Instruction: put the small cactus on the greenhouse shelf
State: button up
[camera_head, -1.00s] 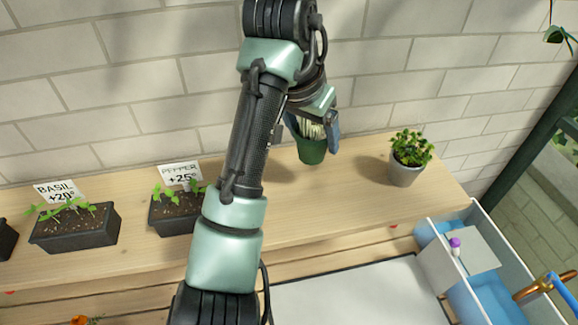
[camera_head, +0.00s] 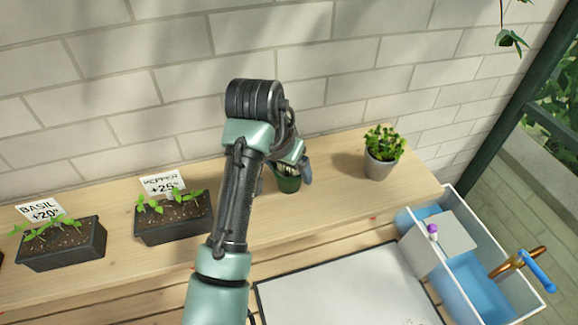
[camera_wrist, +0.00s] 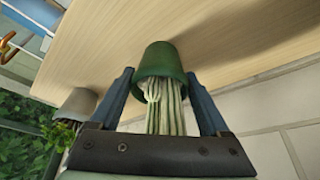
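The small cactus (camera_wrist: 165,112) has pale, ribbed green columns and sits in a dark green pot (camera_wrist: 160,62). In the wrist view the pot's base points at the wooden shelf. The pot (camera_head: 288,184) also shows in the head view over the wooden shelf, partly hidden by my arm. My gripper (camera_wrist: 160,76) has one finger on each side of the pot near its rim, and both look in contact with it. It also shows in the head view (camera_head: 291,172). I cannot tell whether the pot's base touches the wood. A greenhouse shelf is not clearly identifiable.
The wooden shelf (camera_head: 330,160) runs along a white brick wall. A grey pot with a leafy plant (camera_head: 383,163) stands to the right. Basil (camera_head: 62,250) and pepper (camera_head: 172,222) planters stand left. A white-and-blue sink (camera_head: 480,280) and a pale board (camera_head: 340,295) are in front.

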jog(key=shift+o, duration=1.3)
jog(key=v, duration=1.1)
jog(key=w+d+r+t+h, duration=0.15)
jog(key=d+r+t, duration=0.3)
jog(key=r, duration=0.45)
jog(key=w+d+r+t+h, duration=0.1)
jog(key=w+d+r+t, duration=0.25)
jog(key=r+t, duration=0.35)
jog(key=s+a+r+n+t+y, duration=0.2)
jog(key=s+r+t, duration=0.4)
jog(key=s+r, duration=0.3)
jog(key=s+a+r+n+t+y, duration=0.2)
jog(key=s+r+t, duration=0.4)
jog(key=s+r, duration=0.3)
notch_tip(320, 180, up, 4)
jog(key=shift+s+a+r+n, duration=0.15)
jog(key=shift+s+a+n, duration=0.15)
jog(key=shift+a+n, duration=0.35)
